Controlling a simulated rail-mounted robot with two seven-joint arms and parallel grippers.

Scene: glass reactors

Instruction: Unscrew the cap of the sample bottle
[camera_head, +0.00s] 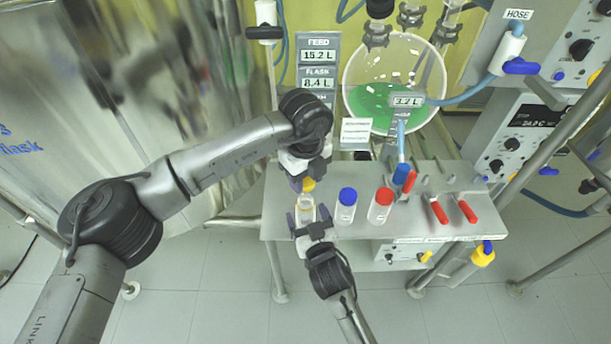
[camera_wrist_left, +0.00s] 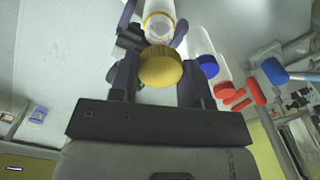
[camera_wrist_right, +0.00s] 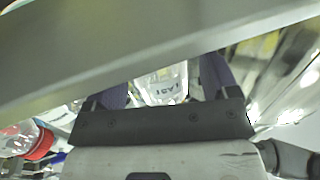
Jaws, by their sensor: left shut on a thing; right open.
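The sample bottle (camera_head: 306,211) is clear with a pale yellow content and stands at the left front of the metal shelf. Its neck is bare with a yellow ring in the left wrist view (camera_wrist_left: 160,24). The yellow cap (camera_wrist_left: 160,67) is apart from the bottle, just above its mouth. My left gripper (camera_head: 309,183) is shut on the cap. My right gripper (camera_head: 308,216) is open, with its fingers on either side of the bottle. The right wrist view shows the bottle (camera_wrist_right: 162,85) between the fingers; a grey bar hides part of that view.
A blue-capped bottle (camera_head: 346,206) and a red-capped bottle (camera_head: 380,206) stand to the right on the shelf (camera_head: 415,215). Red-handled valves (camera_head: 439,212) are further right. A glass flask with green liquid (camera_head: 390,100) stands behind. A large metal vessel (camera_head: 120,90) fills the left.

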